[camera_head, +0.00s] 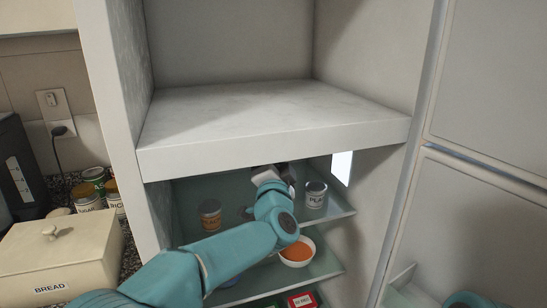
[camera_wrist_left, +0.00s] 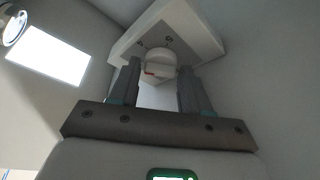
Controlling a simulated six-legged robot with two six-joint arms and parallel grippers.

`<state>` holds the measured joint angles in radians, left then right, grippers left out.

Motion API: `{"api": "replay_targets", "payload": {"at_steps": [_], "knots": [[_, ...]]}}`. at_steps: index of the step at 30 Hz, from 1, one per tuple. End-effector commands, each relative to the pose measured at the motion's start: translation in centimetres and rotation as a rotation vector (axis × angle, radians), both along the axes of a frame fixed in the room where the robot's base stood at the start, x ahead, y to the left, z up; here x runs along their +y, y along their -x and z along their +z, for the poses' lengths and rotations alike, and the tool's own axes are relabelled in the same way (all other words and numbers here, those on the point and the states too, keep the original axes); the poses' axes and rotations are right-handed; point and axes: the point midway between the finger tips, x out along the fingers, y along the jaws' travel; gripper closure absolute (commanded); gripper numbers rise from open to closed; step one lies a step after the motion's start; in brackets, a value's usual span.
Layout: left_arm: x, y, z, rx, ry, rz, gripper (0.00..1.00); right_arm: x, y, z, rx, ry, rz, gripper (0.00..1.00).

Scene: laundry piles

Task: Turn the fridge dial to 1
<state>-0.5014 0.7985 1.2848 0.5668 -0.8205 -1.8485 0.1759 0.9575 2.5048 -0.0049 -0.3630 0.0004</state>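The fridge dial (camera_wrist_left: 160,62) is a white round knob with a small red mark, on the underside of a white housing (camera_wrist_left: 196,30) in the left wrist view. I cannot tell how far the fingertips reach along the knob. In the head view my left gripper (camera_head: 280,170) is inside the fridge under its top edge, and the dial is hidden there. My right gripper is out of view.
Glass shelves (camera_head: 335,212) below hold an orange-brown jar (camera_head: 210,215), a white can (camera_head: 315,195) and a bowl of orange soup (camera_head: 297,252). A bright panel (camera_wrist_left: 45,55) is at the left in the wrist view. A bread box (camera_head: 60,255) stands outside on the left.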

Motion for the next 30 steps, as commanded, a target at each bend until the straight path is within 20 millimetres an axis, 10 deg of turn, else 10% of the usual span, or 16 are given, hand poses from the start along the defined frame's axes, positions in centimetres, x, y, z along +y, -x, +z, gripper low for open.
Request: {"api": "replay_targets", "payload": {"at_steps": [3, 30], "knots": [[0.0, 0.0, 0.0, 0.000, 0.000, 0.000, 0.93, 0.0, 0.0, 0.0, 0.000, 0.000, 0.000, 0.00], [-0.3, 0.0, -0.4, -0.130, 0.401, 0.000, 0.92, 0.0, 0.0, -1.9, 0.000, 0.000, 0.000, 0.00]]}}
